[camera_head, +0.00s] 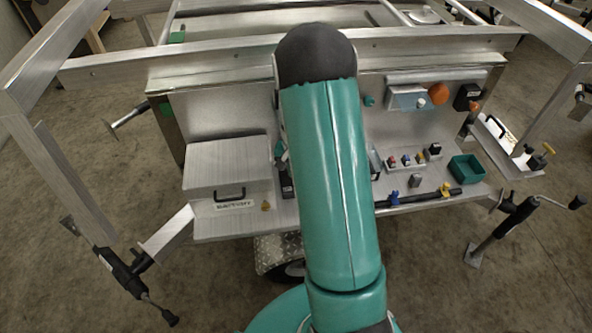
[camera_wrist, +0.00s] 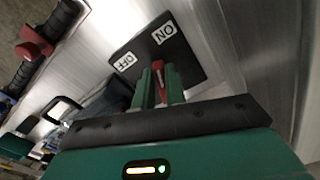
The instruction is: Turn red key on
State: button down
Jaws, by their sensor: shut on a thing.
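The red key (camera_wrist: 158,65) shows in the wrist view in front of a black plate (camera_wrist: 180,62). The plate has a white ON label (camera_wrist: 164,30) at its upper right and a white OFF label (camera_wrist: 125,61) at its left. My gripper (camera_wrist: 160,80) has its two green fingers around the key, shut on it. I cannot tell which label the key points to. In the head view my arm hides the gripper and the key.
In the head view a grey box (camera_head: 228,165) with a black handle stands on the shelf left of my arm. Small coloured connectors (camera_head: 406,160) and a green tray (camera_head: 466,169) are right of it. A metal panel (camera_wrist: 225,30) is close behind the plate.

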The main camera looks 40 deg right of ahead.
jog(key=shift+w+a+m, duration=0.1)
jog(key=shift+w+m, duration=0.1)
jog(key=shift+m, duration=0.95)
jog(key=shift+w+m, duration=0.15)
jog(key=shift+m, duration=1)
jog(key=c, duration=1.4)
grip_release()
jog(key=shift+c, duration=0.2)
notch_tip(320, 180, up, 14)
